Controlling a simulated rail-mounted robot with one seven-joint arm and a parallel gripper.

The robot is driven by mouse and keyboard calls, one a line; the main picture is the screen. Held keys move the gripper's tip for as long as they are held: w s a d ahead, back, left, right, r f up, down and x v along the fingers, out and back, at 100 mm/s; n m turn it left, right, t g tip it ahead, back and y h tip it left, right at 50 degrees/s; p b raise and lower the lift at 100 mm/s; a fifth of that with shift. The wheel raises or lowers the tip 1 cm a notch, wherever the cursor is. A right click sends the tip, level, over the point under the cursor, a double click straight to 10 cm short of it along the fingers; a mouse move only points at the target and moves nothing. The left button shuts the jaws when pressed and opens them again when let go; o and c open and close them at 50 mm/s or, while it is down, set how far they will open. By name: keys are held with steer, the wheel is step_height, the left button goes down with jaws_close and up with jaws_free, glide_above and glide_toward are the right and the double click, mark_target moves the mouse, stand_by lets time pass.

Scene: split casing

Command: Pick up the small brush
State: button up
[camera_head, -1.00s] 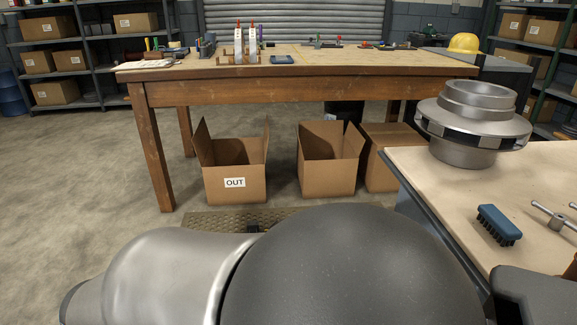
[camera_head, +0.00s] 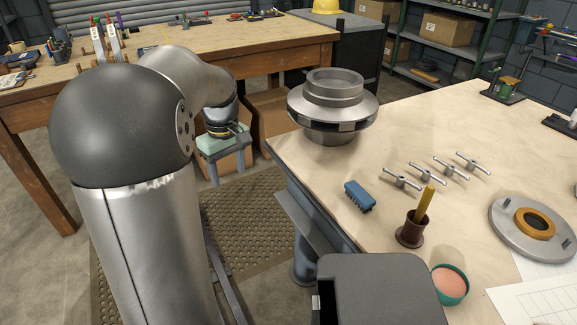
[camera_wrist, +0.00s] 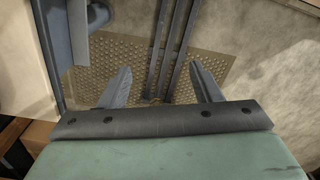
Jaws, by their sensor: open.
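The small brush (camera_head: 360,196) has a blue body and dark bristles. In the head view it lies on the light workbench top (camera_head: 310,158), near the bench's left edge. My gripper (camera_head: 228,180) hangs in the air to the left of that bench, above the floor and well apart from the brush. In the wrist view my gripper (camera_wrist: 160,90) shows two separated fingers, open with nothing between them. The brush does not show in the wrist view.
A metal casing part (camera_head: 333,105) stands behind the brush. Several T-handled pieces (camera_head: 437,170) lie to its right. A brown pot (camera_head: 411,232) with a yellow-handled tool and a teal cup (camera_head: 450,284) stand in front. A metal flange (camera_head: 533,228) lies far right.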

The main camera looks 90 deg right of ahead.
steer(key=s+d+r+m+p, duration=0.1)
steer(key=s+d+r+p, duration=0.15)
steer(key=s, duration=0.55)
steer(key=s+d+r+m+p, duration=0.1)
steer(key=s+r, duration=0.3)
steer(key=s, duration=0.5)
steer(key=m+p, duration=0.2)
steer(key=p, duration=0.1)
glide_toward(360, 191)
step_height(360, 191, down, 4)
steer(key=shift+a+f+b, duration=0.1)
steer(key=shift+f+b, duration=0.1)
steer(key=shift+b, duration=0.15)
steer(key=shift+w+f, duration=0.1)
steer(key=shift+f, duration=2.75)
steer(key=c, duration=1.1)
